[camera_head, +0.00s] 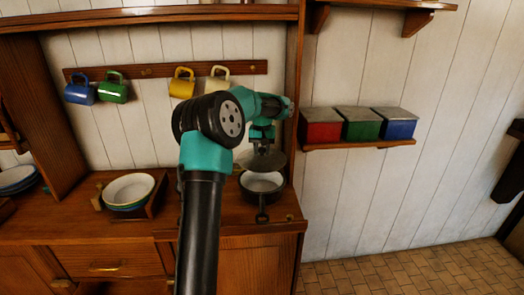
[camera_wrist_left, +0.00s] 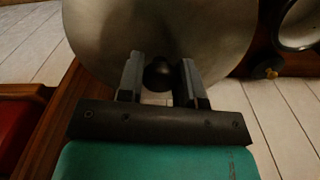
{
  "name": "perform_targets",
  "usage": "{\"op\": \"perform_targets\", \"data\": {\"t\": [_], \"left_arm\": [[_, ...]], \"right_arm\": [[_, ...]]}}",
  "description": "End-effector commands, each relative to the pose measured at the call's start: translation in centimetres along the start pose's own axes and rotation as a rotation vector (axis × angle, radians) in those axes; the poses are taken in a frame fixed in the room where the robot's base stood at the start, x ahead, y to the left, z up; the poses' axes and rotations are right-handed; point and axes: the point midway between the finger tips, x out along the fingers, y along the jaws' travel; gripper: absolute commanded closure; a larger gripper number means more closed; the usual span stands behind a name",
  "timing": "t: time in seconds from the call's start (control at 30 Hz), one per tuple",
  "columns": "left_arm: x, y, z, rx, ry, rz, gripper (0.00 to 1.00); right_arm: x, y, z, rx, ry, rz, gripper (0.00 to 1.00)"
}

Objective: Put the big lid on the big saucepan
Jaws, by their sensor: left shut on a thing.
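My left gripper (camera_head: 263,143) is above the lid. In the left wrist view the gripper (camera_wrist_left: 158,76) is shut on the lid's dark round knob (camera_wrist_left: 158,77), and the lid (camera_wrist_left: 200,35) spreads out beyond the fingers. The saucepan's opening shows below the lid in the head view; I cannot tell the exact gap. My right gripper is out of view.
A wooden post (camera_head: 294,100) stands right of the saucepan, with a shelf of red (camera_head: 322,131), green and blue boxes beyond. Stacked bowls (camera_head: 129,190) sit left on the counter (camera_head: 100,231). Several mugs hang behind, including a cream one (camera_head: 217,84).

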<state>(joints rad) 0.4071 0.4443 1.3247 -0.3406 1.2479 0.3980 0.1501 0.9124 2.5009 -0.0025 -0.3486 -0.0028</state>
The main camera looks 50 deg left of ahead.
Motion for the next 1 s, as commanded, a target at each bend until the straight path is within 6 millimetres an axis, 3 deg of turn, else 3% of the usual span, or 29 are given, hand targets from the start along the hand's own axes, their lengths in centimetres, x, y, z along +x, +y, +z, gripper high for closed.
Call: {"op": "perform_targets", "data": {"t": [0.57, 1.0], "left_arm": [[0.5, -0.2, -0.1, -0.004, 0.0, 0.0, 0.99], [3.6, -0.2, -0.1, -0.004, -0.001, 0.0, 0.99]], "right_arm": [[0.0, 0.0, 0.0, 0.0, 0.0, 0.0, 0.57], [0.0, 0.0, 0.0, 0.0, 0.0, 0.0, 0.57]]}}
